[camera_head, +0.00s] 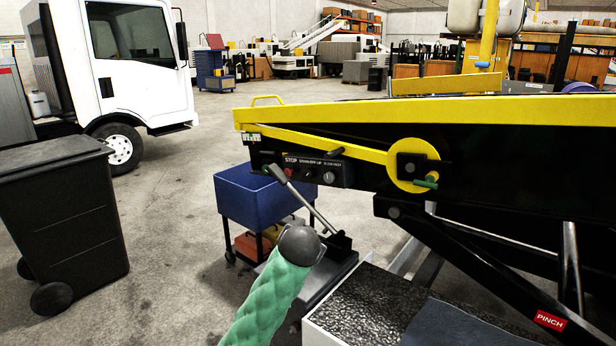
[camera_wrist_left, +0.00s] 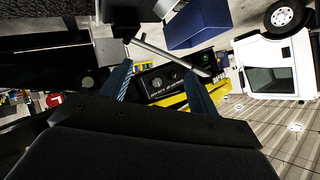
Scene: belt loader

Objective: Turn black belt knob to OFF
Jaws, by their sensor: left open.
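A black control panel (camera_head: 316,172) sits on the side of the belt loader, with a red button (camera_head: 288,172) at its left end and dark round knobs (camera_head: 328,177) beside it. The labels are too small to read, so I cannot tell the knob's setting. In the left wrist view the panel (camera_wrist_left: 164,80) appears upside down between and beyond my fingers. My left gripper (camera_wrist_left: 160,74) is open, with two blue fingers spread and nothing visibly held between them. I cannot make out the gripper in the head view. My right gripper is not in view.
A lever (camera_head: 312,208) slants up in front of the panel; its rod also crosses the left wrist view (camera_wrist_left: 168,55). A blue cart (camera_head: 245,195) stands behind it. A black bin (camera_head: 60,215) and white truck (camera_head: 140,60) are left. A red PINCH label (camera_head: 550,320) marks the linkage.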

